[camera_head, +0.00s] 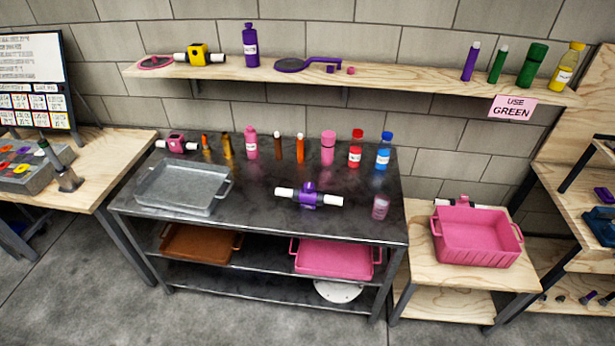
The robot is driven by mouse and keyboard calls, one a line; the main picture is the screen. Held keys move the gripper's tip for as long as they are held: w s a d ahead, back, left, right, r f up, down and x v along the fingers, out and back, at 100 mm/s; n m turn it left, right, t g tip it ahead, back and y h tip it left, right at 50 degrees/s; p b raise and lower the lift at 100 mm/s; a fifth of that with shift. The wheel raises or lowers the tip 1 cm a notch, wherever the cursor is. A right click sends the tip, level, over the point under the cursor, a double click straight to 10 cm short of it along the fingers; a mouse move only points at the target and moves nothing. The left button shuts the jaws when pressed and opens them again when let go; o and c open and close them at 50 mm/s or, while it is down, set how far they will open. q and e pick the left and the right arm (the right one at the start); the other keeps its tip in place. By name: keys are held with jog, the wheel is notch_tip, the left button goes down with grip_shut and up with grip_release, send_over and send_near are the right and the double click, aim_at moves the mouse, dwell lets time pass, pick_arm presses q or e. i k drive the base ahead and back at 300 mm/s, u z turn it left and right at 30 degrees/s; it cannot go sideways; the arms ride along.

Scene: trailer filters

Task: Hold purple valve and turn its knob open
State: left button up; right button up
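A purple valve (308,198) with white pipe ends lies on the dark metal table (250,218), right of its middle. Its pipe runs roughly left to right, and a purple knob stands on top of its body. Whether the knob is open or closed cannot be told at this size. Nothing touches the valve. Neither of my grippers shows in the head view.
A grey metal tray (185,211) sits left of the valve. Several bottles, including a pink bottle (328,148), stand behind it. A pink translucent jar (380,207) stands to its right. A pink crate (470,262) is on the low wooden table. Table space in front is clear.

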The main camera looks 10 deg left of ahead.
aim_at(309, 187)
jog(key=u, duration=0.2)
jog(key=k, duration=0.25)
jog(key=z, duration=0.75)
jog(key=i, duration=0.75)
jog(key=u, duration=0.55)
jog(key=i, duration=0.7)
jog(key=u, duration=0.6)
